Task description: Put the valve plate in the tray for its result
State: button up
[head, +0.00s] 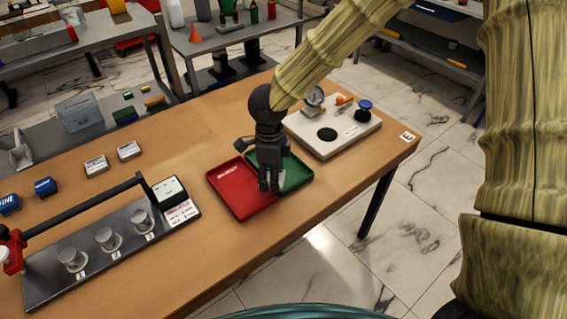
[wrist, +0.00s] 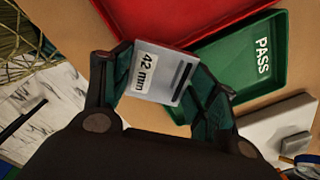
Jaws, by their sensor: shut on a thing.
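My gripper (head: 269,184) is shut on the valve plate, over the green tray near its border with the red one. The valve plate (wrist: 163,70) is a grey slab with a dark slot and a "42 mm" label, held between the fingers in the wrist view. In the head view only a pale sliver shows. The green tray (head: 299,176) is marked "PASS" in the wrist view (wrist: 262,52). The red tray (head: 229,190) adjoins it on the left, its label unreadable. Both trays look empty where visible. Whether the plate touches a tray is unclear.
A white gauge rig (head: 340,140) with a dial, orange part and blue knob stands behind right of the trays. A metal fixture (head: 105,250) with several cylinders and a black bar is at left. Small labelled blocks (head: 97,166) lie behind it. Bare wood lies in front.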

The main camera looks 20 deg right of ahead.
send_over(284, 166)
jog(key=s, duration=0.2)
jog(key=shift+s+a+f+p, duration=0.2)
jog(key=shift+a+f+p, duration=0.15)
jog(key=shift+a+p, duration=0.1)
jog(key=shift+f, duration=1.75)
jog(key=shift+d, duration=0.1)
jog(key=o, duration=0.8)
jog(key=shift+f, duration=0.15)
jog(key=shift+o, duration=0.2)
notch_tip(284, 166, up, 12)
